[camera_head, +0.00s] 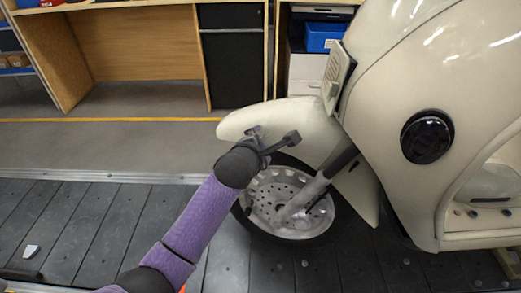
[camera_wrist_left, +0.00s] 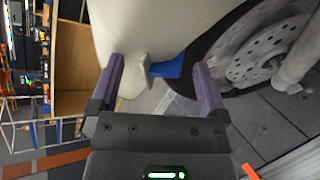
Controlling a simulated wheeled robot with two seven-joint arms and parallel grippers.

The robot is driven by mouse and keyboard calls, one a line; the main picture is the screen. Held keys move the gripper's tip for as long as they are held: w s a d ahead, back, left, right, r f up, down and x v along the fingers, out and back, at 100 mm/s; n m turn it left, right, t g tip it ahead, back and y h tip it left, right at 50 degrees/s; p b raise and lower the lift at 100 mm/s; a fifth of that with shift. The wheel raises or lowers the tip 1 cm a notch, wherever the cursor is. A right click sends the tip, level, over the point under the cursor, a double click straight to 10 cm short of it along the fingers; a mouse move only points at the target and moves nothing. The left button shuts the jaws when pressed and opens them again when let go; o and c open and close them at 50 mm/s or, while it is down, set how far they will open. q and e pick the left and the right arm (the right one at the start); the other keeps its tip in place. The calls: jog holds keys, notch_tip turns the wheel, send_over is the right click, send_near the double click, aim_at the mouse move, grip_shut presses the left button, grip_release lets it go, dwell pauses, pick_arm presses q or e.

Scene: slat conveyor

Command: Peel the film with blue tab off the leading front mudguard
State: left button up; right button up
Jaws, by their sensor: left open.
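The cream front mudguard (camera_head: 290,117) curves over the front wheel (camera_head: 287,205) of a cream scooter (camera_head: 390,75). My left gripper (camera_head: 273,134) is open at the near side of the mudguard, around its lower edge in the picture. In the left wrist view the mudguard (camera_wrist_left: 150,28) fills the top middle, and a blue tab (camera_wrist_left: 168,67) shows at its edge. The tab lies between the open fingers of my left gripper (camera_wrist_left: 155,75), not visibly gripped. The film itself is hard to tell from the mudguard. In the head view my gripper hides the tab. My right gripper is not in view.
The scooter stands on the dark slat conveyor (camera_head: 130,225). The wheel and fork (camera_head: 335,165) are close to the right of my gripper. A wooden workbench (camera_head: 145,50) and a blue bin (camera_head: 322,37) are behind. A small pale piece (camera_head: 31,251) lies on the slats at left.

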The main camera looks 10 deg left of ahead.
pick_arm(q)
jog(key=c, duration=1.3)
jog(key=shift+s+d+p, duration=0.3)
jog(key=shift+d+p, duration=0.05)
jog(key=shift+p, duration=0.05)
grip_shut()
jog(key=s+d+p, duration=0.2)
jog(key=s+d, duration=0.2)
jog(key=s, duration=0.1)
jog(key=shift+d+f, duration=0.4)
jog(key=shift+s, duration=0.15)
